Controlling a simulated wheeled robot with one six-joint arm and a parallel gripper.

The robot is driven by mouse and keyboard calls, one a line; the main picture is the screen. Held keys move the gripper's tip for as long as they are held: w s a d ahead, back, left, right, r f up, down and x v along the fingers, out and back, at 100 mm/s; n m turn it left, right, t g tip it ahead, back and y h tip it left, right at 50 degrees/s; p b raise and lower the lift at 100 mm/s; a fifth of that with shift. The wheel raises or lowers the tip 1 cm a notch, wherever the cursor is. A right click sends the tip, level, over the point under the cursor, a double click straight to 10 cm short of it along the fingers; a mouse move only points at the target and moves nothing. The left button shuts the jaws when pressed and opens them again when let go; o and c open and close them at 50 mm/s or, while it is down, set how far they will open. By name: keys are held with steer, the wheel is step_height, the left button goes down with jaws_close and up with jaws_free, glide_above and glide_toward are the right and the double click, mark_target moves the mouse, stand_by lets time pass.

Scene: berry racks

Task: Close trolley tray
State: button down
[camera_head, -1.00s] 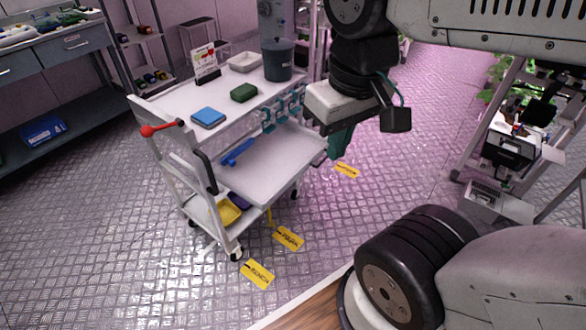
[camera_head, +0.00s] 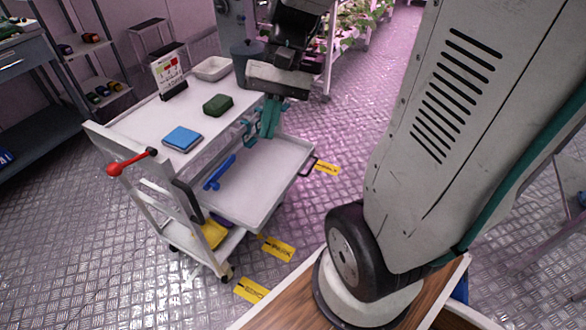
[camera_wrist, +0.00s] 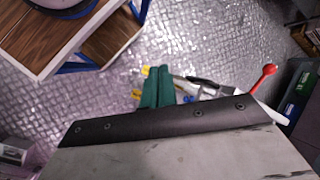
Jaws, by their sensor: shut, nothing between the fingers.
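The trolley's white tray (camera_head: 262,176) sticks out from the trolley's side, below the top shelf, with a dark handle (camera_head: 308,168) at its right end. A blue tool (camera_head: 220,172) lies on the tray. My gripper (camera_head: 268,122), with green fingers, is shut and empty. In the head view it appears at the tray's far edge, beside the top shelf; whether it touches anything I cannot tell. The green fingers also show in the wrist view (camera_wrist: 157,84), hiding part of the trolley behind them.
The trolley's top shelf (camera_head: 140,124) carries a blue box, a green box, a sign, a white bin and a dark bucket. A red-knobbed lever (camera_head: 130,162) juts from its left. Yellow floor labels (camera_head: 278,247) lie near it. Open floor is at the right.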

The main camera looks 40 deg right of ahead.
steer(key=w+d+f+m+t+y, duration=0.4)
steer(key=d+f+m, duration=0.2)
steer(key=d+f, duration=0.35)
steer(key=w+d+f+m+t+y, duration=0.4)
steer(key=w+d+f+m, duration=0.15)
steer(key=d+f, duration=0.35)
steer(key=s+d+f+m+t+h, duration=0.1)
steer(key=s+d+f+m+t, duration=0.1)
steer(key=d+f+m+t, duration=0.3)
steer(key=s+d+f+m+t, duration=0.1)
steer(key=f+m, duration=0.1)
steer(key=f, duration=0.5)
steer(key=m+t+h, duration=0.5)
steer(key=m+h, duration=0.1)
steer(key=m, duration=0.2)
glide_toward(296, 173)
steer(key=x, duration=0.6)
steer(key=shift+w+a+r, duration=0.15)
steer(key=shift+w+a, duration=0.15)
steer(key=shift+a, duration=0.05)
